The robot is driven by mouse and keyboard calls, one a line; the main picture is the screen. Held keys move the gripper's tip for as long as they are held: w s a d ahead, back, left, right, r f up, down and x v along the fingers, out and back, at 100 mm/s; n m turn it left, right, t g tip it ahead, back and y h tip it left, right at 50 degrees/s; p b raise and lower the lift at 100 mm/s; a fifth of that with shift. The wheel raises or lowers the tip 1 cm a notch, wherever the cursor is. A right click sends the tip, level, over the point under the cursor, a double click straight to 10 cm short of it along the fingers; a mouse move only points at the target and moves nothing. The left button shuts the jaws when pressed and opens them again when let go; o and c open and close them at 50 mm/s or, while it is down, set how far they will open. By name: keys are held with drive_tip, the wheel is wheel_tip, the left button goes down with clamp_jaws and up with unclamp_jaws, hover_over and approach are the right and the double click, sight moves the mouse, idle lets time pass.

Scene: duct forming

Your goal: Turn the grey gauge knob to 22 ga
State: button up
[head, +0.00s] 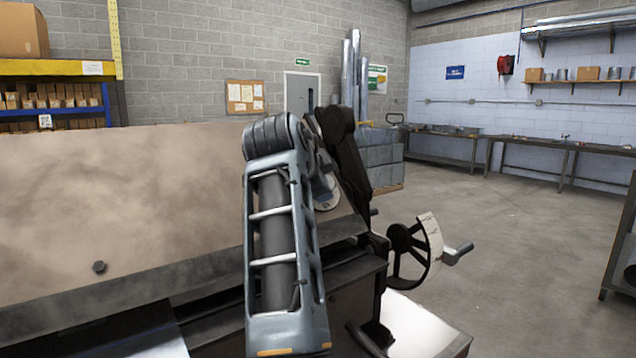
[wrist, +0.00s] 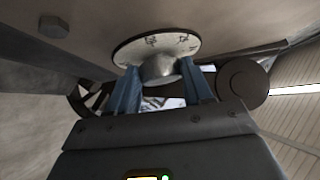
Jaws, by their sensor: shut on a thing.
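The grey gauge knob (wrist: 160,69) is a short round cylinder in the middle of a pale round dial (wrist: 135,50). My gripper (wrist: 158,74) has its two blue fingers on either side of the knob, shut on it. The dial has dark marks, but they are too small to read, and I cannot tell which gauge the knob points to. In the head view my own arm covers most of this spot. Only part of the pale dial (head: 328,196) shows beside it, and the knob and fingertips are hidden.
The dial sits on a large machine with a broad brown sloping panel (head: 120,205). A handwheel with a crank (head: 408,250) stands out at its right. A bolt head (wrist: 54,27) is left of the dial in the wrist view. Open floor (head: 500,230) lies to the right.

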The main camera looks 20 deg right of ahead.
drive_tip(key=o, duration=0.8)
drive_tip(key=shift+f, duration=0.4)
drive_tip(key=shift+o, duration=1.2)
drive_tip(key=shift+r, duration=0.15)
drive_tip(key=b+v, duration=0.1)
drive_tip(key=v, duration=0.6)
drive_tip(key=shift+s+a+r+b, duration=0.2)
drive_tip(key=shift+s+r+b, duration=0.05)
drive_tip(key=shift+b, duration=0.05)
